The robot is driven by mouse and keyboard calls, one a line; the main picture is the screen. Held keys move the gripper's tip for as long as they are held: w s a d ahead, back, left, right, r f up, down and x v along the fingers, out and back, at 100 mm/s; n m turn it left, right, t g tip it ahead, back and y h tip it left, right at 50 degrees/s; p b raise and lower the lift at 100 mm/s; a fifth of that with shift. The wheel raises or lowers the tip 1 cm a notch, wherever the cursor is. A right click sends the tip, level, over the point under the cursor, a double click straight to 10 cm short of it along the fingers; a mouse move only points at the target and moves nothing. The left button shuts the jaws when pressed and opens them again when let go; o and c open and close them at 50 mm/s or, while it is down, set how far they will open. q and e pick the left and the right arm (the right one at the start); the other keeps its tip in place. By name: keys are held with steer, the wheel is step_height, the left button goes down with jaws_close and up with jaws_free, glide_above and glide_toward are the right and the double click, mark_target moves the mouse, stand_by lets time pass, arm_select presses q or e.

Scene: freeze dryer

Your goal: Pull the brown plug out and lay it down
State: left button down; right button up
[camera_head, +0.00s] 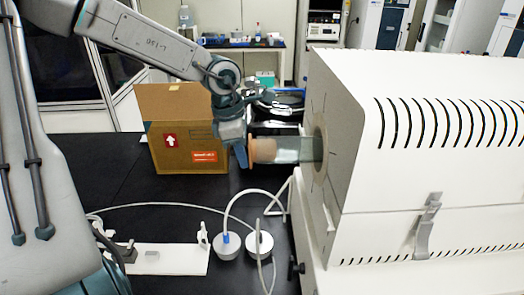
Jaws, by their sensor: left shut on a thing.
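The brown plug (263,151) is at the left end of a clear glass tube (298,150). The tube sticks out of the round opening in the side of the white machine (365,130). My left gripper (246,152) comes in from the upper left and is shut on the plug's outer end. The plug lies level, in line with the tube. I cannot tell how much of it sits inside the tube. My right gripper is not in view.
A cardboard box (172,145) stands on the black table behind and left of my left gripper. Two round white pieces with hoses (228,245) and a white plate (175,260) lie in front. Black table (185,198) between box and plate is mostly clear, crossed by a thin hose.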

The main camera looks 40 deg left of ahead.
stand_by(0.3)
